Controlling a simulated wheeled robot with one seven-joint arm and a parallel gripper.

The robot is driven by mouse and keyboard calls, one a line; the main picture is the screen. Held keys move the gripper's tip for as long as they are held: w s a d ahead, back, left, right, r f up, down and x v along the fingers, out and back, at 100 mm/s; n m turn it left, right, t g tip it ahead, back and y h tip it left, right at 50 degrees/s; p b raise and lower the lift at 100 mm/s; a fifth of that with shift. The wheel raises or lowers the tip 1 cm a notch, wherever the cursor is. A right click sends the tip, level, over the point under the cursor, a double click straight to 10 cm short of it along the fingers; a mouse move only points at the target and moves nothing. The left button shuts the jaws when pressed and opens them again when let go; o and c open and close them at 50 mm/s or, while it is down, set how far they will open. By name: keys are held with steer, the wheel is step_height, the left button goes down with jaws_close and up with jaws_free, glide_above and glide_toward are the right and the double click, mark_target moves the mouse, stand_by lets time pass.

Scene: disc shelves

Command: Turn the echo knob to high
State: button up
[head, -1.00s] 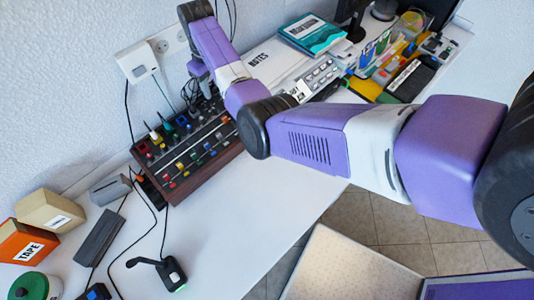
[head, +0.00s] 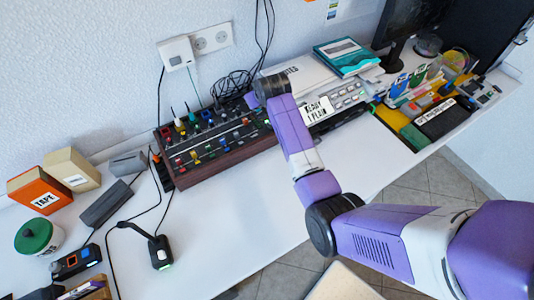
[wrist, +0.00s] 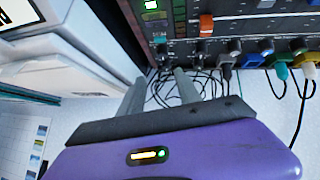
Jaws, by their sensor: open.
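The dark mixer with a wooden front (head: 220,164) stands on the white desk against the wall, with several coloured knobs and plugs on it. I cannot read which knob is echo. In the wrist view the mixer's panel (wrist: 225,25) shows at top right, with an orange slider, a lit green button and a row of knobs and plugs along its edge. My gripper (wrist: 159,80) is open and empty. Its fingers are over loose black cables beside the panel, touching no knob that I can see. In the head view my wrist hides the fingers at the mixer's right end.
A grey button device (head: 340,103) stands right of the mixer, with a teal book (head: 345,55) behind it. Black cables (head: 235,82) lie behind the mixer. An orange tape box (head: 40,192) and a desk microphone (head: 158,248) are at left. The desk's front middle is clear.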

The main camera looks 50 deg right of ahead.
steer(key=shift+s+a+f+t, duration=0.3)
steer(key=shift+s+a, duration=0.05)
steer(key=shift+s, duration=0.05)
steer(key=s+a+t, duration=0.1)
steer(key=s+a, duration=0.1)
steer(key=s+a+t+b, duration=0.1)
steer(key=s+a, duration=0.1)
steer(key=s+a+f+t+b, duration=0.1)
steer(key=s+a, duration=0.1)
steer(key=s, duration=0.1)
steer(key=shift+a+n+t+h, duration=0.2)
steer(key=shift+n+t+h, duration=0.1)
steer(key=shift+n+h, duration=0.1)
steer(key=s+a+t+y+b, duration=0.1)
steer(key=s+a+t, duration=0.1)
steer(key=s+a, duration=0.5)
steer(key=shift+s+a+r+n+t+b, duration=0.3)
steer(key=shift+s+n+b, duration=0.1)
steer(key=shift+s, duration=0.8)
